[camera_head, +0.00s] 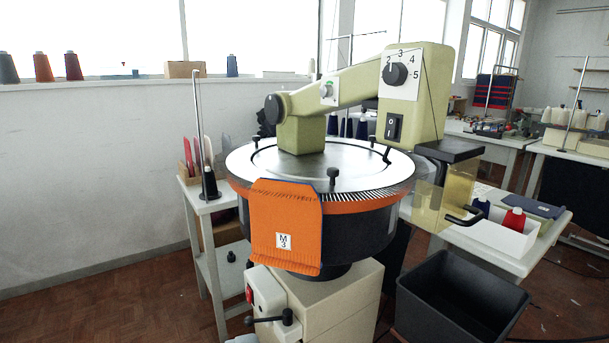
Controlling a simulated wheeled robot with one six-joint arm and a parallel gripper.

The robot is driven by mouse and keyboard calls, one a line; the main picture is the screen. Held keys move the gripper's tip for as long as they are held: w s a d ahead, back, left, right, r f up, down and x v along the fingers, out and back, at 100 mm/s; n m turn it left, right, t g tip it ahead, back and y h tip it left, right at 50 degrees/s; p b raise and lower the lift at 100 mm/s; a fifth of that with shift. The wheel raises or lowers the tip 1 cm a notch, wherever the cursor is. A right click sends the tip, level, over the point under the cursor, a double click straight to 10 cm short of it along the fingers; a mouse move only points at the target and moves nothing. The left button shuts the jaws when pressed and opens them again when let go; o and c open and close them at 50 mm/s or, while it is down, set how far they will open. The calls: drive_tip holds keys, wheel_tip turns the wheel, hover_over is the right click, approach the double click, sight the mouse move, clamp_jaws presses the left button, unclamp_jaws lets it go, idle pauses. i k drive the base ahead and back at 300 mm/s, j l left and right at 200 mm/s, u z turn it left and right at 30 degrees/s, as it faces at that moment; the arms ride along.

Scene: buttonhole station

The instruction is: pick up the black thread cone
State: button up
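A black thread cone (210,185) stands upright on the small white side table (222,203) to the left of the round machine. A thin upright rod rises right beside or behind it, and I cannot tell which. Several dark cones (362,129) stand behind the machine arm, partly hidden; they look navy or black. My gripper is not in view.
The linking machine (385,168) with an orange knit piece (285,228) fills the middle. A black bin (455,305) stands on the floor at right. A white box (500,237) holds red and blue cones. More cones line the sill (120,92). Floor at lower left is clear.

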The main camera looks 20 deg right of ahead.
sight(211, 184)
drive_tip(key=i+j+z, duration=0.15)
drive_tip(key=j+z, duration=0.15)
drive_tip(key=j, duration=0.2)
drive_tip(key=i+j+z, duration=0.1)
drive_tip(key=j+z, duration=0.2)
drive_tip(key=j, duration=0.2)
drive_tip(key=j+z, duration=0.3)
drive_tip(key=j, duration=1.35)
